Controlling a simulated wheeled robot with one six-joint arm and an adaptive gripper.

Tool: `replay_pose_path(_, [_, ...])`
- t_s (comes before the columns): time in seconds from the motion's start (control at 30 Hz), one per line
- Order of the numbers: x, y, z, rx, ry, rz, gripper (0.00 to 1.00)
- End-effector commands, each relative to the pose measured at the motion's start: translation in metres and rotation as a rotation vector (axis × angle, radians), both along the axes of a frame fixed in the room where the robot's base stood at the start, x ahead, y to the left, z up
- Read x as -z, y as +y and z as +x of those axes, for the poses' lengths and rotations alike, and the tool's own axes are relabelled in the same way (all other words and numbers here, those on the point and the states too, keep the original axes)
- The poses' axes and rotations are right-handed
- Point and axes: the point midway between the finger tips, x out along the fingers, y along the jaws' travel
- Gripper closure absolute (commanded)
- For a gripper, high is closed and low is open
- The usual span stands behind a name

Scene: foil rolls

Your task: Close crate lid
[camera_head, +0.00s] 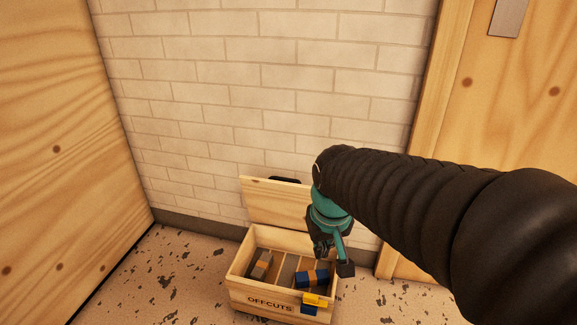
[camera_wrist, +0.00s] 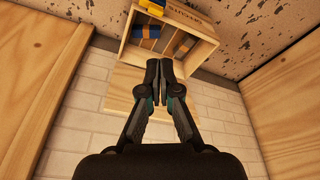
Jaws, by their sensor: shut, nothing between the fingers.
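The wooden crate (camera_head: 241,293), marked OFFCUTS, stands on the floor by the brick wall. Its lid (camera_head: 272,202) is open and stands up at the crate's back edge, with a dark handle (camera_head: 285,180) on its top edge. In the wrist view the crate (camera_wrist: 197,52) is at the top and the lid (camera_wrist: 120,97) is below it, partly behind the fingers. My gripper (camera_head: 335,262) is shut and empty, over the right part of the crate opening in the head view. It also shows in the wrist view (camera_wrist: 159,68). My arm hides the lid's right end.
Inside the crate lie foil rolls with orange bands, one dark (camera_head: 261,265) and one blue (camera_head: 311,278), among wooden dividers. Wooden panels stand left (camera_head: 50,150) and right (camera_head: 510,170). Speckled floor is free left of the crate.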

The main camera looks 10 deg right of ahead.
Motion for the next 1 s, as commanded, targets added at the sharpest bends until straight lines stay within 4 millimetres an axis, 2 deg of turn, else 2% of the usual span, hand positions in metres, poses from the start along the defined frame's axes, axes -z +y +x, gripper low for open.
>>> replay_pose_path(0.03, [-0.002,-0.001,0.015,0.002,0.019,-0.003,1.0])
replay_pose_path(0.37, [0.004,-0.01,0.117,0.042,0.082,-0.024,1.0])
replay_pose_path(0.73, [0.036,-0.023,0.245,0.138,0.094,-0.049,1.0])
replay_pose_path(1.0, [0.059,-0.035,0.339,0.249,0.033,-0.063,1.0])
